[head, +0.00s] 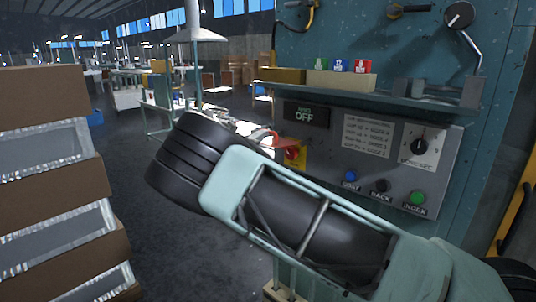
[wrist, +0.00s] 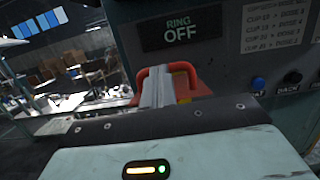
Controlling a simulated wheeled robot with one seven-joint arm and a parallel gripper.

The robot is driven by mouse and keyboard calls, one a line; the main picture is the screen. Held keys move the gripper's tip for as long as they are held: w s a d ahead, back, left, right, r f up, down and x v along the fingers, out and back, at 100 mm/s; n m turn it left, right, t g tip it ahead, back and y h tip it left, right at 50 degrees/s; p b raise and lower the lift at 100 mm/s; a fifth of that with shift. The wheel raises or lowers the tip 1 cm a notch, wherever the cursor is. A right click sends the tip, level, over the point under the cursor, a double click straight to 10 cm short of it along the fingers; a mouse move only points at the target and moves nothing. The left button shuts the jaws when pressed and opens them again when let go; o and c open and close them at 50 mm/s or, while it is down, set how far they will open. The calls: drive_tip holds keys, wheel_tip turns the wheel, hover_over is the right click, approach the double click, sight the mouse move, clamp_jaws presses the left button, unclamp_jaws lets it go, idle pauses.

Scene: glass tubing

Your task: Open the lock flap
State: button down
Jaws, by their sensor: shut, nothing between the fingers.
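A red part, which looks like the lock flap, shows in the wrist view (wrist: 195,82) as a bent frame in front of a yellow plate (wrist: 182,86). In the head view the red part (head: 262,136) and the yellow plate (head: 296,157) stick out at the left end of the control panel, partly hidden by my arm. My gripper (wrist: 157,88) is shut and empty, its pale fingers in front of the red frame and overlapping it in the picture. I cannot tell whether they touch. My gripper's fingers cannot be made out in the head view.
The grey control panel (head: 375,190) has a "RING OFF" display (head: 305,114), a dial (head: 419,146) and blue, black and green buttons. A shelf (head: 350,94) with small coloured blocks is above. Stacked brown boxes (head: 40,92) stand at the left. Open floor (head: 140,230) lies between.

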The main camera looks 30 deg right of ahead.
sight(270, 141)
drive_tip(key=d+r, duration=0.1)
drive_tip(key=r, duration=0.1)
drive_tip(key=w+d+r, duration=0.1)
drive_tip(key=d+r, duration=0.1)
drive_tip(key=w+d+r, duration=0.1)
drive_tip(key=r, duration=0.1)
drive_tip(key=shift+d+r, duration=0.35)
drive_tip(key=shift+d, duration=0.05)
drive_tip(key=shift+a, duration=0.1)
idle(0.9)
